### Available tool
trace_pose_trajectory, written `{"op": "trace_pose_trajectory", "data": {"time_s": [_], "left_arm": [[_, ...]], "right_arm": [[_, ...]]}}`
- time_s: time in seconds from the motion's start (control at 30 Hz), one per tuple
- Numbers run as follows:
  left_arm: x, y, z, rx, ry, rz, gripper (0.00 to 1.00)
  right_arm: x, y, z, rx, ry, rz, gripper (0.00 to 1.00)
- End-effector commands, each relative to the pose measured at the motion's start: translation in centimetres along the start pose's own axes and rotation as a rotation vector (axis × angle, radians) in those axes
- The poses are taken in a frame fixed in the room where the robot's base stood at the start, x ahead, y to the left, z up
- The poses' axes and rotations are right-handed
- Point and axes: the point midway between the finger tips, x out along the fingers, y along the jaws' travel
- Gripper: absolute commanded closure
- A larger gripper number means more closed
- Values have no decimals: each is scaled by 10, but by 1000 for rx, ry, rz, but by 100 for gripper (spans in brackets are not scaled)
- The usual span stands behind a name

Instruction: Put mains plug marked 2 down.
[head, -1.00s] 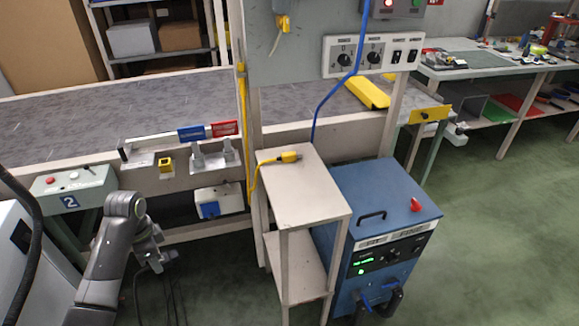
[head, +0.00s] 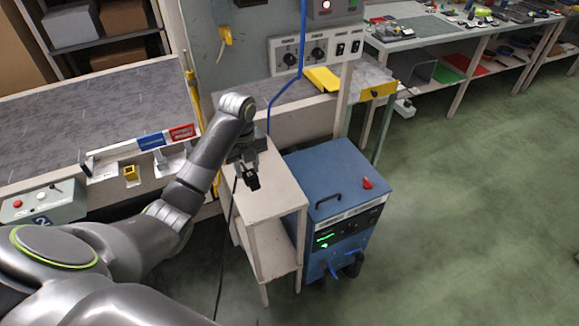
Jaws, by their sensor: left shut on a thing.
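My left gripper (head: 246,168) is shut on a black plug (head: 253,182) and points down over the top of the small beige stand (head: 264,201). A dark cable (head: 228,215) hangs from the plug past the stand's left side towards the floor. I cannot read a number on the plug, and I cannot tell whether it touches the stand top. The yellow plug seen earlier on this stand does not show; my arm covers that part. My right gripper is not in view.
A blue machine (head: 331,178) with a handle and a red knob stands right of the stand. A blue cable (head: 285,88) hangs behind it. The grey conveyor (head: 90,110) is at the left. The front part of the stand top is bare.

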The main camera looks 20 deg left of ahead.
Motion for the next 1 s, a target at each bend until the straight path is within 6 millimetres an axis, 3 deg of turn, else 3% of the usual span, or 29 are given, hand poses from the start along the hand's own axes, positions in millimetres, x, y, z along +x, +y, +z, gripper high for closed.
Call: {"op": "trace_pose_trajectory", "data": {"time_s": [0.17, 0.6, 1.0], "left_arm": [[-1, 1, 1, 42, 0, 1, 100], [50, 0, 1, 42, 0, 0, 100], [93, 0, 0, 41, 0, 1, 100]], "right_arm": [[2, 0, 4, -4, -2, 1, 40], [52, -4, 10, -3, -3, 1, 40], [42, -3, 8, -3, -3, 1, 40]]}}
